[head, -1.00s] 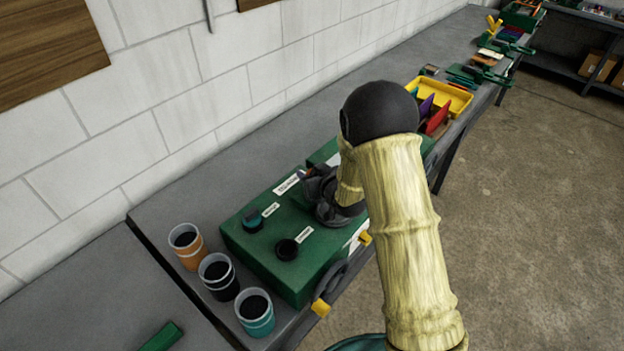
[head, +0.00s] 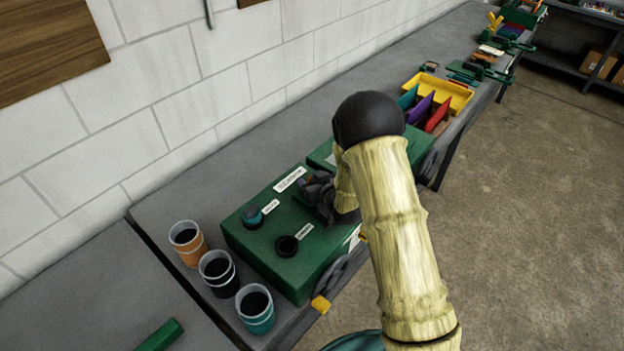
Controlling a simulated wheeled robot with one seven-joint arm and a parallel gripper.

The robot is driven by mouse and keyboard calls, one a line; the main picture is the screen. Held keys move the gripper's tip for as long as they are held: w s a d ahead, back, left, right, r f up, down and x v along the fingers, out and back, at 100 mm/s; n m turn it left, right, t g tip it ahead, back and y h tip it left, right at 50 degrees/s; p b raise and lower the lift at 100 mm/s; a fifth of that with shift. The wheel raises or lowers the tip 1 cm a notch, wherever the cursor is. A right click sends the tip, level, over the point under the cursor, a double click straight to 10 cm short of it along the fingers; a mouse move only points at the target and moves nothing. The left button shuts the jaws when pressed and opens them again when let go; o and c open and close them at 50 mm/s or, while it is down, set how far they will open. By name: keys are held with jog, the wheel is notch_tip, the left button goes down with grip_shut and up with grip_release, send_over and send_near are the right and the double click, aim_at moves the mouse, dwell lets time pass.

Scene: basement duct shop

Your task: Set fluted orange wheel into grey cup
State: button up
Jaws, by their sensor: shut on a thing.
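My gripper (head: 318,193) is over the far part of a green box (head: 305,270) on the bench, close above its top. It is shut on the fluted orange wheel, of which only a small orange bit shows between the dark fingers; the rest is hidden. Whether the wheel touches the box, I cannot tell. The grey cup (head: 217,277), with a dark grey band, stands upright at the left, between an orange-banded cup (head: 189,250) and a teal-banded cup (head: 256,313). Its inside looks dark. My gripper is well to the right of it.
The green box top bears a teal-topped knob (head: 252,216), a black round piece (head: 287,246) and white labels. A yellow tray (head: 455,91) with coloured dividers stands farther along the bench. A green bar (head: 160,335) lies at front left. A block wall runs behind.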

jog(key=shift+f, duration=0.2)
jog(key=o, duration=1)
jog(key=shift+o, duration=0.2)
jog(key=shift+r, duration=0.15)
jog(key=shift+r+p, duration=0.75)
jog(key=shift+p, duration=0.15)
jog(key=b+v, duration=0.4)
jog(key=v, duration=0.7)
jog(key=shift+s+d+b, duration=0.3)
jog(key=shift+s+b, duration=0.05)
jog(key=shift+s, duration=0.05)
jog(key=shift+f, duration=0.1)
